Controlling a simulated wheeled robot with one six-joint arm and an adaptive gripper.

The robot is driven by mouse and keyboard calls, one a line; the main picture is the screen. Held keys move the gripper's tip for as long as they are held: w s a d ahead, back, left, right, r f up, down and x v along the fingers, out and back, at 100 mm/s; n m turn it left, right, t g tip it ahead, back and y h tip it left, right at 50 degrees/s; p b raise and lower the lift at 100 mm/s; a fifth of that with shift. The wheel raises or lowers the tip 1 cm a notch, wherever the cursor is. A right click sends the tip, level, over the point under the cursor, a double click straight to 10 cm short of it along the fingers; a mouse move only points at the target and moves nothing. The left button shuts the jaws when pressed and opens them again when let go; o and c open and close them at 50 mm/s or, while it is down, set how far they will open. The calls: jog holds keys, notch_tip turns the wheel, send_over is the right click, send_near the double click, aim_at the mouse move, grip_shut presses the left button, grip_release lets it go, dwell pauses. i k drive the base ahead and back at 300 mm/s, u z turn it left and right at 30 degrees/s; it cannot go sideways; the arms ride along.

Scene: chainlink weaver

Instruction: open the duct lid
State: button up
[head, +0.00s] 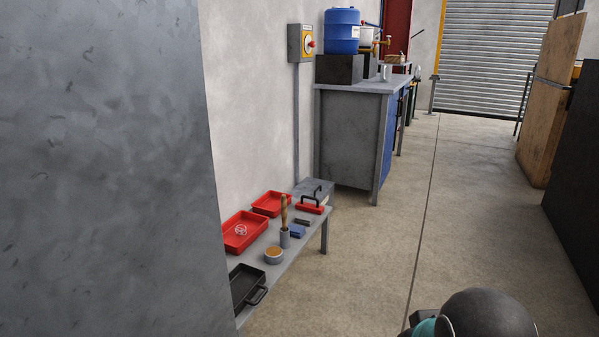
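I cannot pick out a duct lid for certain in the head view. A grey box (319,184) with a black handle stands at the far end of the low bench, against the wall; I cannot tell whether it is part of a duct. A dark rounded part of my arm with a teal piece shows at the bottom right edge. My gripper's fingers are not in view.
A large grey metal panel (100,160) blocks the left side. The low bench (287,262) holds red trays (270,204), a black pan (246,287) and small items. A workbench (345,140) with a blue barrel (342,31) stands beyond. Floor (470,220) at centre right is clear.

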aim_at(311, 186)
jog(key=u, duration=0.05)
jog(key=i, duration=1.6)
jog(key=z, duration=0.35)
jog(key=i, duration=1.4)
jog(key=z, duration=0.45)
jog(key=i, duration=1)
jog(key=u, duration=0.05)
